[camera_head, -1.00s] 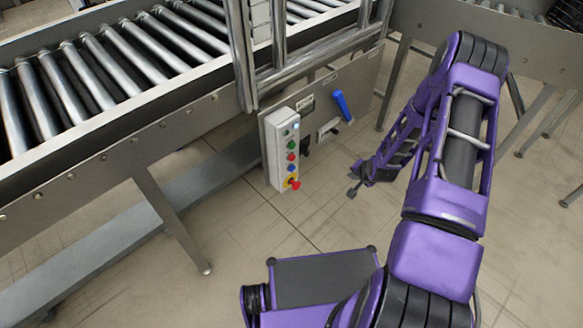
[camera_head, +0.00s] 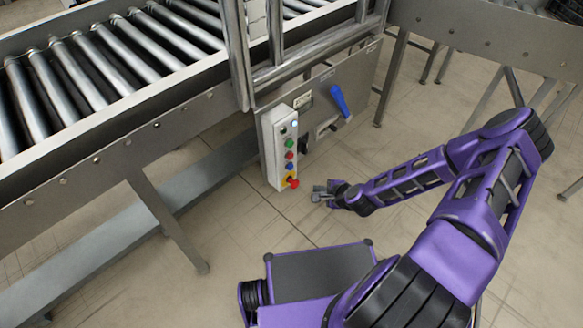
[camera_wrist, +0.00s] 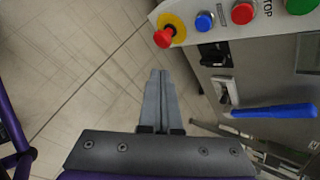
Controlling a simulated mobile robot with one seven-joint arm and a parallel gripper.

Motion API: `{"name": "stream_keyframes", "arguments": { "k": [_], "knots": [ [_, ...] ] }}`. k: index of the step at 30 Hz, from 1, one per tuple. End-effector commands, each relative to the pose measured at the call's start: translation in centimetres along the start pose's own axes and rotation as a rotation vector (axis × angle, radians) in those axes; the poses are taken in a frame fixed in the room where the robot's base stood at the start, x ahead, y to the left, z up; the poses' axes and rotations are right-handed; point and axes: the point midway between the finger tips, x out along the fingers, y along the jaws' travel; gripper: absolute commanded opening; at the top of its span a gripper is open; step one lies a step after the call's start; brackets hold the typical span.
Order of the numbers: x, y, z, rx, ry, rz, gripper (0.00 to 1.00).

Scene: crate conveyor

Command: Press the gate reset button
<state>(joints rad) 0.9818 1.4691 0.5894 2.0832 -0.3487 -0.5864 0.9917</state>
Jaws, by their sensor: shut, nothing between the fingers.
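The control box (camera_head: 270,150) is a pale upright panel on the conveyor frame. In the head view it carries a column of buttons: green (camera_head: 290,144), red (camera_head: 290,155), blue (camera_head: 289,167), and a red mushroom knob (camera_head: 293,183) on a yellow base at the bottom. The wrist view shows the red knob (camera_wrist: 164,38), blue button (camera_wrist: 204,21), red button (camera_wrist: 242,12) and part of a green button (camera_wrist: 300,4) along the top. I cannot tell which one is the gate reset. My gripper (camera_head: 322,193) is shut and empty, right of the box's lower end, apart from it; its fingers (camera_wrist: 160,88) are together.
A blue handle (camera_head: 340,101) sticks out from the metal panel right of the box; it also shows in the wrist view (camera_wrist: 275,111). The roller conveyor (camera_head: 100,75) runs at the upper left. A support leg (camera_head: 170,215) stands below it. The floor around my gripper is clear.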

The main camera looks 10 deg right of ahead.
Motion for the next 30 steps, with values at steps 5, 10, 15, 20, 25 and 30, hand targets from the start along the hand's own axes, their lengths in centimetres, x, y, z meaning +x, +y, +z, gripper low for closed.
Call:
{"name": "stream_keyframes", "arguments": {
  "k": [5, 10, 15, 20, 25, 30],
  "knots": [
    [0.8, -0.5, 0.6, -0.003, -0.001, 0.001, 0.0],
    [2.3, -1.6, 1.8, -0.004, -0.002, 0.001, 0.0],
    [4.1, -2.9, 3.0, -0.005, -0.001, 0.0, 0.0],
    [5.3, -3.8, 3.7, -0.004, 0.001, 0.0, 0.0],
    [6.0, -4.3, 4.3, -0.003, 0.0, 0.001, 0.0],
    [6.1, -4.5, 4.4, -0.001, 0.001, 0.001, 0.0]
  ]
}}
